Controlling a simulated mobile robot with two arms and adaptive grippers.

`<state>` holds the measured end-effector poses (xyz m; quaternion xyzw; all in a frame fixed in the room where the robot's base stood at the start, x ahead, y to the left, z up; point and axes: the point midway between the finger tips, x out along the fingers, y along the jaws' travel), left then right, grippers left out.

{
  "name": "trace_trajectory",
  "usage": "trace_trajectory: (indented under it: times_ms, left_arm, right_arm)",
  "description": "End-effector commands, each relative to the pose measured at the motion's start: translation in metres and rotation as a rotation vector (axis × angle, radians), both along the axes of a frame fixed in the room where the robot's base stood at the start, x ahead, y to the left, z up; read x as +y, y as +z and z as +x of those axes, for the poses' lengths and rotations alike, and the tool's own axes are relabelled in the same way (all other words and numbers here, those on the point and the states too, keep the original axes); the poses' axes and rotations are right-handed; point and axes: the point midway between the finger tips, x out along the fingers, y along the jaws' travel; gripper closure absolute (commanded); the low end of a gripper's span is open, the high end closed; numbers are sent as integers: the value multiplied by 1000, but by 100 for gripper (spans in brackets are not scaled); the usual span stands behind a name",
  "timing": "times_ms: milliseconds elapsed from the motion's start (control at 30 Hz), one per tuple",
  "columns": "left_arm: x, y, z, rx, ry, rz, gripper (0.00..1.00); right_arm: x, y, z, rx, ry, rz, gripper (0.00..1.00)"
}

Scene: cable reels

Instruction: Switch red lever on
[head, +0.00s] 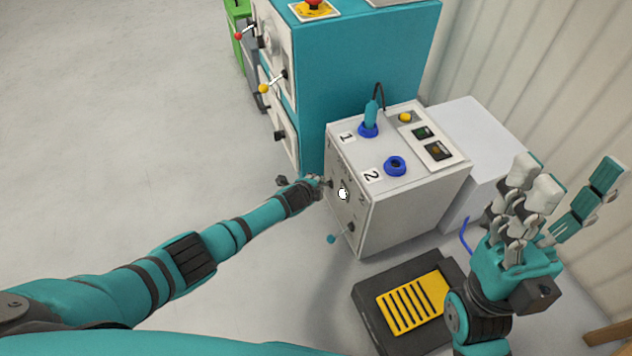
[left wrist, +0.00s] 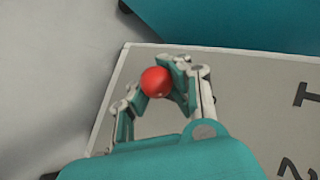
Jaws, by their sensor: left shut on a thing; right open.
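The red ball knob of the red lever (left wrist: 155,82) shows between my left fingertips in the left wrist view, in front of a grey panel. My left gripper (head: 318,183) reaches the front face of the white control box (head: 400,225) and is shut on this knob. In the head view the gripper hides the red knob, and the lever's angle cannot be told. My right gripper (head: 566,190) is open and empty, raised at the right, apart from the box.
A lever with a teal knob (head: 331,239) sits lower on the same face. A teal cabinet (head: 345,65) with other levers, one red-knobbed (head: 238,36) and one yellow-knobbed (head: 264,89), stands behind. A black and yellow pedal (head: 413,302) lies on the floor. Floor at left is clear.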

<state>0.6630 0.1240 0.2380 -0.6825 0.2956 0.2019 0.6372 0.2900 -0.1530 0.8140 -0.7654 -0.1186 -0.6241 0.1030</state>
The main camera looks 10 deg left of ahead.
Motion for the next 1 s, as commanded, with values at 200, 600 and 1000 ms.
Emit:
trace_trajectory:
  times_ms: [200, 600, 1000]
  left_arm:
    - [1, -4, -3, 11, 0, 12, 100]
    - [0, -2, -2, 8, 0, 9, 63]
    - [1, 0, -2, 5, 1, 5, 57]
  right_arm:
    - [0, -1, 0, 3, 0, 0, 43]
    - [0, -1, 0, 3, 1, 0, 43]
    - [0, 0, 0, 2, -1, 0, 43]
